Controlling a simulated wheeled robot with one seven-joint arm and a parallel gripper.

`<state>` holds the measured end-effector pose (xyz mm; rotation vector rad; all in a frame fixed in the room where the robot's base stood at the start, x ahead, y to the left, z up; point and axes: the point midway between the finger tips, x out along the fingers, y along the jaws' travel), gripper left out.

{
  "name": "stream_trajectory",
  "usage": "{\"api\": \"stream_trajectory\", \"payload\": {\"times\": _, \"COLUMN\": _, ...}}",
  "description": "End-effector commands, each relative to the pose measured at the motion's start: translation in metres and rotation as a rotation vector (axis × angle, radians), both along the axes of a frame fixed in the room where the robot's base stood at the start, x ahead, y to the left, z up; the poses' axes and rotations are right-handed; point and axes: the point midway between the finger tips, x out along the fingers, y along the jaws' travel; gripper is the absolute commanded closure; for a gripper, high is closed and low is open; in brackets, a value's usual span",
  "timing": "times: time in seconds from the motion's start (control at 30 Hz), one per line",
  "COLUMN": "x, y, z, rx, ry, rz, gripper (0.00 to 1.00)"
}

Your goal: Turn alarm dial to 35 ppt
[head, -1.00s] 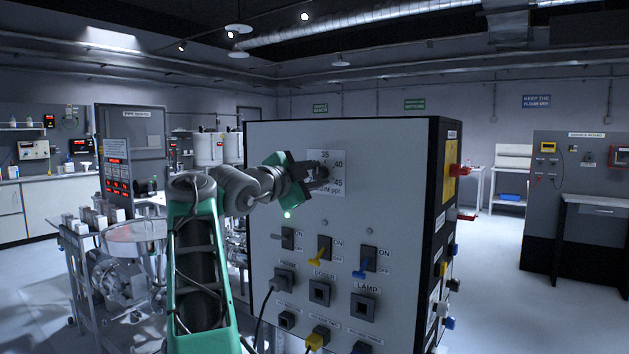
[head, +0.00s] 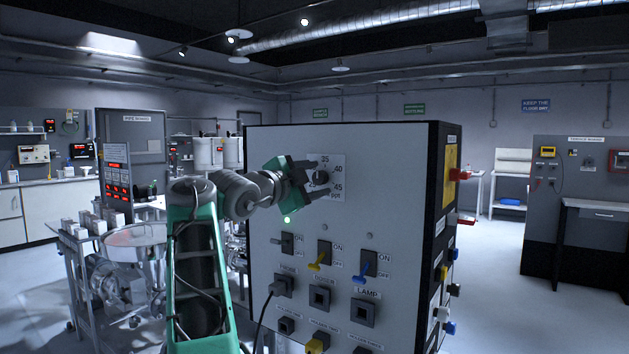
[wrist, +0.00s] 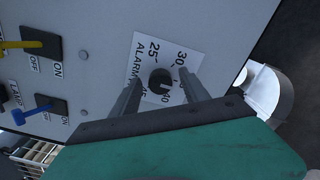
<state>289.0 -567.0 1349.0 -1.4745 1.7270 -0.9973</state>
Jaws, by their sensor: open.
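The alarm dial is a dark round knob (head: 320,177) on a white scale plate (head: 338,163) near the top of the grey panel's front face. In the wrist view the knob (wrist: 160,81) shows between my two fingers, and the marks 25 and 30 and the word ALARM can be read. My gripper (head: 318,179) is open, with one finger on each side of the knob and apart from it. I cannot clearly tell where the knob's pointer stands.
Below the dial are several switches, yellow (head: 320,260) and blue (head: 365,265) handles among them, with sockets under them. A cable hangs from one socket (head: 283,285). A steel vessel on a cart (head: 135,240) stands left of my arm. Open floor lies right of the panel.

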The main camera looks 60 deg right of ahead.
Motion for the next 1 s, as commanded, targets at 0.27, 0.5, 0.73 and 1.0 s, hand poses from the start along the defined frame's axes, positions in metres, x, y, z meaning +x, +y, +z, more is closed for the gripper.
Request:
{"api": "stream_trajectory", "payload": {"times": 0.27, "x": 0.006, "y": 0.029, "z": -0.002, "rx": -0.001, "ry": -0.002, "rz": 0.005, "gripper": 0.47}}
{"api": "stream_trajectory", "payload": {"times": 0.5, "x": 0.013, "y": 0.071, "z": -0.001, "rx": 0.0, "ry": 0.0, "rz": 0.004, "gripper": 0.47}}
{"api": "stream_trajectory", "payload": {"times": 0.73, "x": 0.012, "y": 0.077, "z": 0.0, "rx": 0.0, "ry": 0.0, "rz": 0.0, "gripper": 0.47}}
{"api": "stream_trajectory", "payload": {"times": 1.0, "x": 0.019, "y": 0.079, "z": 0.0, "rx": 0.009, "ry": 0.015, "rz": 0.02, "gripper": 0.47}}
